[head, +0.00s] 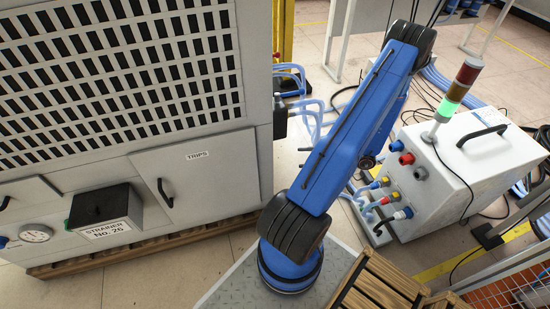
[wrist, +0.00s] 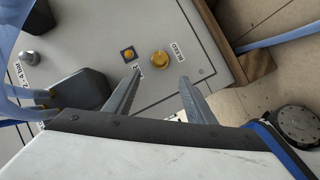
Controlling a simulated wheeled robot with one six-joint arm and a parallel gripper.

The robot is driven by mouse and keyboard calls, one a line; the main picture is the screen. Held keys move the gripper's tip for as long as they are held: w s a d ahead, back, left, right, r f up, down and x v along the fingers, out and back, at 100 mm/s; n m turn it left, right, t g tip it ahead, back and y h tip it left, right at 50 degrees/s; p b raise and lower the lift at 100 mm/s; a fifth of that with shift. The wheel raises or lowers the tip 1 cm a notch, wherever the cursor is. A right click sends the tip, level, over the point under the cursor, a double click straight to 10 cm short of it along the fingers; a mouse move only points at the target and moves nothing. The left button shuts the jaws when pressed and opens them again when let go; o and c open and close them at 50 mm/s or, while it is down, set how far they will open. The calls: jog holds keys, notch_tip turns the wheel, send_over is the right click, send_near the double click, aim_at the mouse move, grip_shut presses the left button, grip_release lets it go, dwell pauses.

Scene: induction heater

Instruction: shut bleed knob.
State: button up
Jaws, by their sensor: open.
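The bleed knob (wrist: 160,60) is a round yellow knob on a grey panel in the wrist view, beside a label reading BLEED. My gripper (wrist: 160,78) is open, with its two grey fingers pointing at the panel. The knob shows in the gap between the fingertips, a little beyond them. Nothing is between the fingers, and I cannot tell how far they are from the panel. In the head view my blue arm hides the gripper and the knob does not show.
A small orange button (wrist: 128,54) sits left of the knob. A dark box (wrist: 82,88) with blue hoses stands out from the panel at left. In the head view, a large grey cabinet (head: 200,178) stands left of my arm and a white unit (head: 470,165) with a lamp tower stands right.

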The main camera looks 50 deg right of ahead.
jog(key=x, duration=1.4)
jog(key=c, duration=1)
